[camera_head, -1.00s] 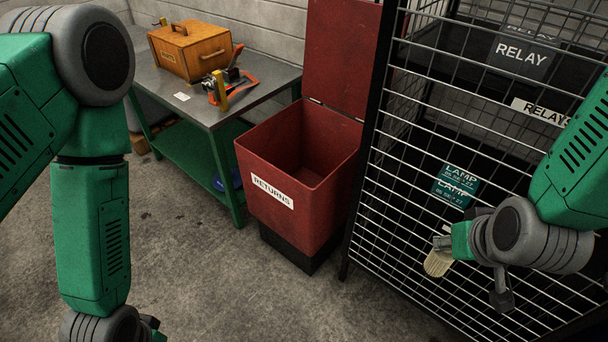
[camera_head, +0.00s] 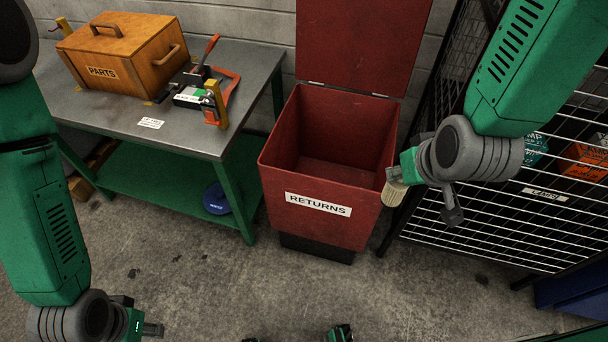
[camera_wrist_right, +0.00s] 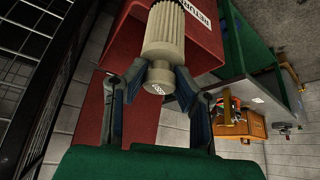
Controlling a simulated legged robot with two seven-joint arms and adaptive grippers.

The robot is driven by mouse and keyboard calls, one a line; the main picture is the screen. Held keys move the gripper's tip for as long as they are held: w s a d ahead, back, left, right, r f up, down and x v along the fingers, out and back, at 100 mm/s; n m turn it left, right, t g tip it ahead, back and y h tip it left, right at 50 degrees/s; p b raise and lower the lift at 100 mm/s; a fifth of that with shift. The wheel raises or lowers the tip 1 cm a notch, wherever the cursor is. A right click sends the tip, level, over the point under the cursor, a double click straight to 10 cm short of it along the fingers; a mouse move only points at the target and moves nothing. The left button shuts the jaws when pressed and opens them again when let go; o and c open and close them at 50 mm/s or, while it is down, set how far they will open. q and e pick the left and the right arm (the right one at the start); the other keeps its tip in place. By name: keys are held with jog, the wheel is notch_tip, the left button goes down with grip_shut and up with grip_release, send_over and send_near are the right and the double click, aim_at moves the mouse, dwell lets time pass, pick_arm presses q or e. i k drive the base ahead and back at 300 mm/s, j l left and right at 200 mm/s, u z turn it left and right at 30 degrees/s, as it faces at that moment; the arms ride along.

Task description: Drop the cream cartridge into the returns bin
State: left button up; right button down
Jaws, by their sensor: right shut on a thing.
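The cream cartridge (camera_head: 393,194) is a ribbed cylinder in my right gripper (camera_head: 396,178), just by the right front edge of the red returns bin (camera_head: 318,235) in the head view. In the right wrist view the fingers (camera_wrist_right: 152,88) are shut on the narrower end of the cartridge (camera_wrist_right: 163,38), with red bin wall behind it. The bin is open, its lid raised at the back, with a white RETURNS label on the front. My left gripper (camera_head: 148,328) is at the lower left, over the floor, away from the bin; its jaw opening is unclear.
A wire cage (camera_head: 490,215) stands at the right.

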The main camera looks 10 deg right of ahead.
aim_at(338, 180)
jog(key=i+j+z, duration=0.1)
jog(key=i+j, duration=0.15)
jog(key=i+j+z, duration=0.1)
jog(key=j, duration=0.35)
jog(key=i+j, duration=0.35)
jog(key=i+j+z, duration=0.15)
jog(key=i, duration=0.2)
